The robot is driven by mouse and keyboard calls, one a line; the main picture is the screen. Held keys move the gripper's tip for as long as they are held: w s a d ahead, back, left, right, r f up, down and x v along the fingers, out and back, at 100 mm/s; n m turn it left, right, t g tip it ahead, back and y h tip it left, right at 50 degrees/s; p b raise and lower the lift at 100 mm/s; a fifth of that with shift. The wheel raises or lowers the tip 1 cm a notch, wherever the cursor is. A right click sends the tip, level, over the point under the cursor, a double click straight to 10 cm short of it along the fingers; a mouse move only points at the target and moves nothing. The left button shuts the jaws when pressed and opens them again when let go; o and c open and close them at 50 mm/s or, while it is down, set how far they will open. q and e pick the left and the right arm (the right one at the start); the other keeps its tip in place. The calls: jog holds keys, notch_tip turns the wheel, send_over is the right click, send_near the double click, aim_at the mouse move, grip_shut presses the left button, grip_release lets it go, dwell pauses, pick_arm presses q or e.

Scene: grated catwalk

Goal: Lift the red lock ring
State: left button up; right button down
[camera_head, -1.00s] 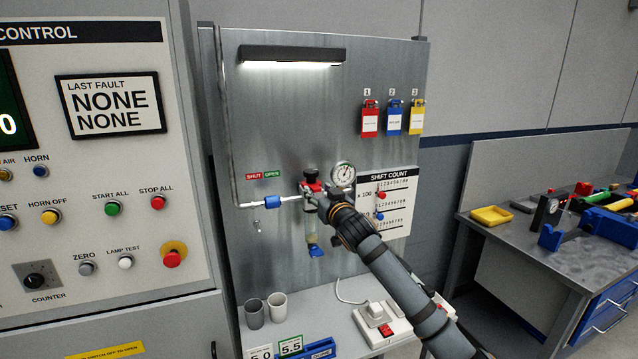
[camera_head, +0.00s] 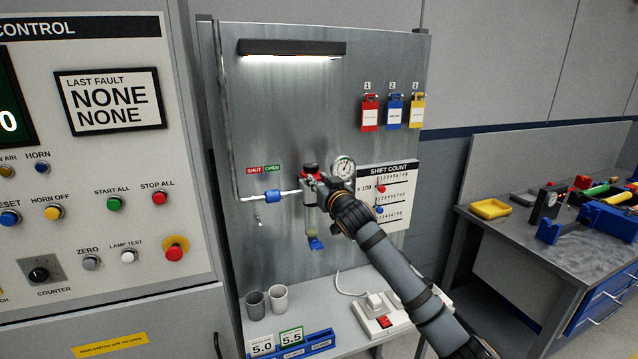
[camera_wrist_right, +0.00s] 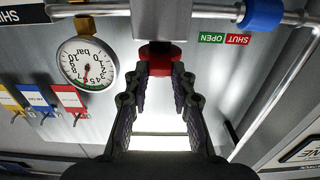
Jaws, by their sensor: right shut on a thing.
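The red lock ring (camera_wrist_right: 160,56) sits on the air regulator, beside the round pressure gauge (camera_wrist_right: 87,63), in the right wrist view, which looks upside down. My right gripper (camera_wrist_right: 160,69) has its two black fingers closed on the ring's sides. In the head view the regulator's red part (camera_head: 309,179) shows just left of my right gripper (camera_head: 325,188), partly hidden by it. The regulator's clear bowl hangs below. I cannot tell whether the ring is raised. My left gripper is not in view.
The gauge (camera_head: 343,167) is close above the gripper. A white pipe with a blue fitting (camera_head: 272,196) runs left. The shift count board (camera_head: 398,205) is behind my forearm. Two cups, number cards and a power strip (camera_head: 384,322) stand on the shelf below.

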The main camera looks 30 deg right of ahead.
jog(key=c, duration=1.1)
grip_release()
jog(key=shift+r, duration=0.2)
jog(key=v, duration=0.7)
jog(key=shift+s+a, duration=0.1)
jog(key=shift+s, duration=0.15)
